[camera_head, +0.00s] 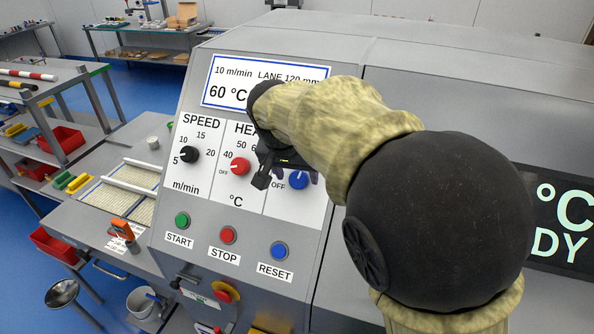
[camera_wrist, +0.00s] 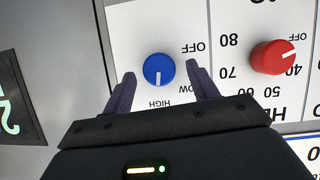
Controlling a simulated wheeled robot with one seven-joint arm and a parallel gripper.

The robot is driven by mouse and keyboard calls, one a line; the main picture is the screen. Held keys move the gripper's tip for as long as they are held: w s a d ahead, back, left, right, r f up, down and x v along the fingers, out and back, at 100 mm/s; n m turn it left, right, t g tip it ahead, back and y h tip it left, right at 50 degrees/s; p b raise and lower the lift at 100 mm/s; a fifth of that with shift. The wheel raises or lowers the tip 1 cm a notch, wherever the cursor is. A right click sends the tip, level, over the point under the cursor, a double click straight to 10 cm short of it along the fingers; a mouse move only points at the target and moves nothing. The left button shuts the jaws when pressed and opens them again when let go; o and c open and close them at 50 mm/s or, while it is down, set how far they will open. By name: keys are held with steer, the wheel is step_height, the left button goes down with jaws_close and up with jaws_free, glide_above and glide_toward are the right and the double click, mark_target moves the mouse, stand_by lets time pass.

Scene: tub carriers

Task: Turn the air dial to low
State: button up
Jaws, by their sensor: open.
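The blue air dial (camera_wrist: 158,69) is in the wrist view, which shows the panel upside down. Its white pointer mark is toward HIGH; OFF and a partly covered LOW are to its right. My gripper (camera_wrist: 162,77) is open, with one finger on each side of the dial in the picture. I cannot tell whether they touch it. In the head view the blue dial (camera_head: 298,181) is partly hidden by my gripper (camera_head: 272,176), and the label above it is covered.
The red heat dial (camera_wrist: 273,57) is close to the right of the blue dial in the wrist view. The black speed dial (camera_head: 189,154) is further left in the head view. Green START (camera_head: 182,221), red STOP (camera_head: 228,235) and blue RESET (camera_head: 279,251) buttons lie below the dials.

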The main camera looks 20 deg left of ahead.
steer(key=shift+w+d+f, duration=0.1)
steer(key=shift+w+f, duration=0.15)
steer(key=shift+f, duration=0.25)
steer(key=shift+c, duration=0.5)
steer(key=shift+s, duration=0.1)
steer(key=c, duration=0.9)
